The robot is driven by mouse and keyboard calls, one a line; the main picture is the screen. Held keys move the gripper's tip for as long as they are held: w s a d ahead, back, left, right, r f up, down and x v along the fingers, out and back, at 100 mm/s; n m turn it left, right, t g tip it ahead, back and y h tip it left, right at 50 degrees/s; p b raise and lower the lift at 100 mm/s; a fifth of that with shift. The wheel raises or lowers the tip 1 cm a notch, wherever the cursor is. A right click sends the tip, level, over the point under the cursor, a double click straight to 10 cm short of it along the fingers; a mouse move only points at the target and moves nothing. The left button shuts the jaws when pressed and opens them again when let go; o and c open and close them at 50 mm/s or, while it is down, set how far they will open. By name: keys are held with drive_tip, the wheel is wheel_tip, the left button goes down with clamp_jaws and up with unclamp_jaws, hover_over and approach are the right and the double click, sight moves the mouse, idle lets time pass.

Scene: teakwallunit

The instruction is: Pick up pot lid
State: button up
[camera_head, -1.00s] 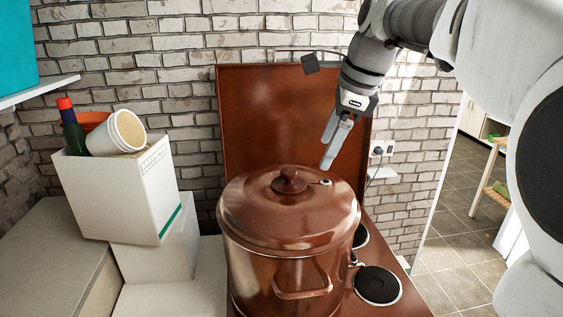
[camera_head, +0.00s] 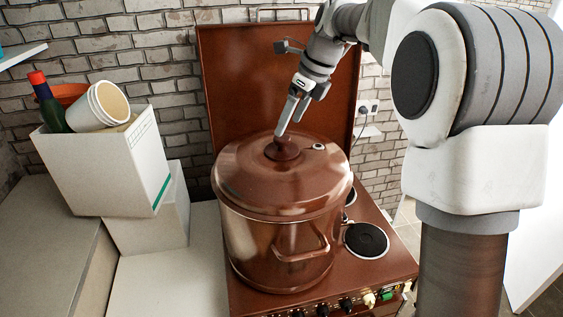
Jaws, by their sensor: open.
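The pot lid (camera_head: 255,172) is a brown, glossy, domed lid resting on a large copper-brown pot (camera_head: 262,240). Its round knob (camera_head: 282,148) sticks up at the middle, with a small vent to the right of it. My gripper (camera_head: 287,122) points down just above and behind the knob, its fingertips close to it. I cannot tell whether the fingertips touch the knob. The jaws are open, seen nearly edge-on, and hold nothing.
The pot stands on a brown stove with a raised back cover (camera_head: 232,85). A black hotplate (camera_head: 366,240) is bare at its right. At left, a white box (camera_head: 105,165) holding a bottle (camera_head: 48,105) and a white tub (camera_head: 98,105) stands on another box. The brick wall is close behind.

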sight(281, 138)
drive_tip(key=shift+w+p+x, duration=0.15)
drive_tip(key=shift+p+x, duration=0.1)
drive_tip(key=shift+x, duration=1.5)
drive_tip(key=shift+w+p+x, duration=0.2)
drive_tip(key=shift+p+x, duration=0.05)
drive_tip(key=shift+x, duration=1.5)
drive_tip(key=shift+r, duration=0.1)
clamp_jaws()
drive_tip(key=shift+r, duration=0.15)
